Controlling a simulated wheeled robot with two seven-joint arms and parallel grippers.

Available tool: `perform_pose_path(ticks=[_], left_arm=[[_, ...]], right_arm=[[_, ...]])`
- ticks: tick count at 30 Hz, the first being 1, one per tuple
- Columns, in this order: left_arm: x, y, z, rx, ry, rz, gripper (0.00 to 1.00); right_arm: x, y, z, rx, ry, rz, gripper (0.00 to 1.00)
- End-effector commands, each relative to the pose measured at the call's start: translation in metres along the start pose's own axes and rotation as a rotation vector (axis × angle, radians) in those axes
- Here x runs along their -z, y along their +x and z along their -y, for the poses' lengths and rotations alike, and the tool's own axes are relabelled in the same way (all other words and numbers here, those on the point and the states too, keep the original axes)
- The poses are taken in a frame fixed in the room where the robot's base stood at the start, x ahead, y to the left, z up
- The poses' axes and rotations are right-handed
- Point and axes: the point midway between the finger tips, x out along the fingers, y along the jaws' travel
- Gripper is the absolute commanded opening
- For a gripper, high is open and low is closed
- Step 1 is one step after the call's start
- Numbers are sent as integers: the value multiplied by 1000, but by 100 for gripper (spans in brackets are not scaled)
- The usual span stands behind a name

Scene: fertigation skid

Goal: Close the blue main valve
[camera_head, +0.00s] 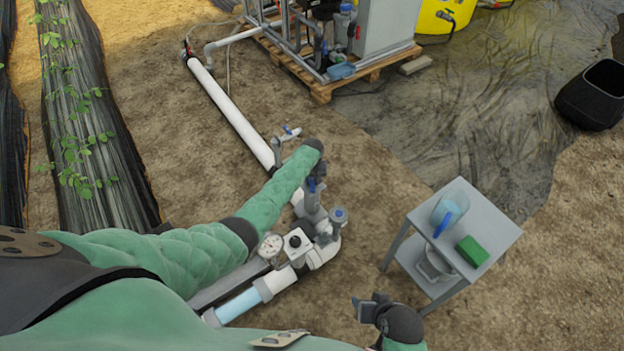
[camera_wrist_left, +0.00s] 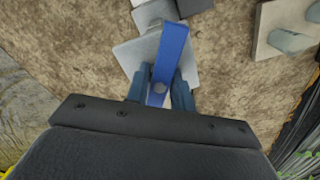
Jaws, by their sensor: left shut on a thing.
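The blue main valve's lever handle (camera_wrist_left: 172,55) shows in the left wrist view as a flat blue bar with a round fastener near its lower end. My left gripper (camera_wrist_left: 160,93) is shut on the lower end of this handle, one finger at each side. In the head view my left gripper (camera_head: 315,183) reaches down over the pipework, and the wrist and fingers hide most of the valve. The pipe's grey fitting (camera_head: 312,206) shows just below it. My right gripper (camera_head: 366,309) is at the lower middle, away from the pipe; its jaw gap is unclear.
A pressure gauge (camera_head: 270,246) and a second valve-like fitting (camera_head: 338,216) sit close to my left gripper. A white pipe (camera_head: 232,112) runs up to a skid on a pallet (camera_head: 322,92). A grey side table (camera_head: 492,222) holds a blue jug and green block.

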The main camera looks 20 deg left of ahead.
Motion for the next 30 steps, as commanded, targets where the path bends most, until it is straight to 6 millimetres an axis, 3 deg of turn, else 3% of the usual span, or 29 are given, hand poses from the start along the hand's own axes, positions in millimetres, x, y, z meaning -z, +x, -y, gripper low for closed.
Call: perform_pose_path(ticks=[30], left_arm=[[-3,5,2,1,1075,7,2]], right_arm=[[5,-10,3,0,0,0,44]])
